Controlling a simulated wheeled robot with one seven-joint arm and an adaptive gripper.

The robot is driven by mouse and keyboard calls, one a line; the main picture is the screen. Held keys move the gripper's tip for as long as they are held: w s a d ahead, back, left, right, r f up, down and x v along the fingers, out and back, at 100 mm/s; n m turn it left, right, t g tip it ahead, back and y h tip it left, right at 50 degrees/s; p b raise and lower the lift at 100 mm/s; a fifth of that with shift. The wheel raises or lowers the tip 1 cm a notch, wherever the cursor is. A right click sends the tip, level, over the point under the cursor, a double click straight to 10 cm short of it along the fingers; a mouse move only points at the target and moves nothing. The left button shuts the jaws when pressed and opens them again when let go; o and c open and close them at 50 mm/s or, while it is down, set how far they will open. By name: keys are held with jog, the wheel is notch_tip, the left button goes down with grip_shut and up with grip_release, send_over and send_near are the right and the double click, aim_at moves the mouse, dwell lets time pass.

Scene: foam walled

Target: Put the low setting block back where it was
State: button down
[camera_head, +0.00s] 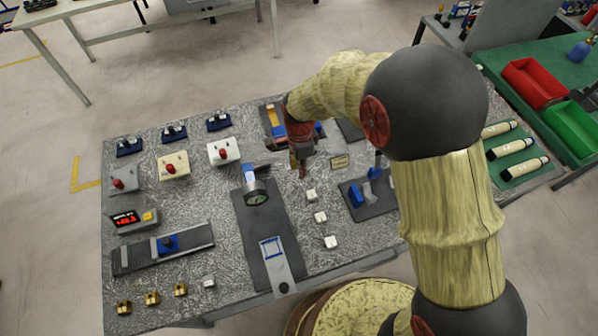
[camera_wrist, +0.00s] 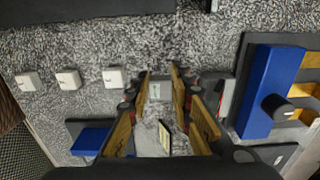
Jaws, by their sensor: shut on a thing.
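My gripper (camera_wrist: 162,72) points down over the table and is shut on a small pale grey setting block (camera_wrist: 158,91). The block sits between the fingertips in the wrist view; I cannot read any low marking on it. In the head view my gripper (camera_head: 302,171) hides it. Three similar white blocks stand in a row beside it: a near one (camera_head: 312,195), a middle one (camera_head: 320,217) and an end one (camera_head: 330,242). The held block is in line with this row. I cannot tell whether it touches the table.
A dark plate with a dial gauge (camera_head: 256,193) lies left of the row. A blue-and-grey fixture (camera_head: 356,195) stands to the right. A small label plate (camera_head: 340,162) lies near my gripper. A rack with a blue bar (camera_wrist: 268,92) stands close behind. Speckled table shows between them.

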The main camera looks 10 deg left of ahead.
jog(key=shift+w+a+f, duration=0.15)
jog(key=shift+w+f, duration=0.05)
jog(key=shift+f, duration=0.05)
jog(key=shift+f+b, duration=0.3)
jog(key=shift+f, duration=1.25)
jog(key=shift+f, duration=0.1)
jog(key=c, duration=1.6)
grip_release()
notch_tip(320, 180, up, 12)
jog(key=shift+r+p, duration=0.1)
jog(key=shift+p, duration=0.9)
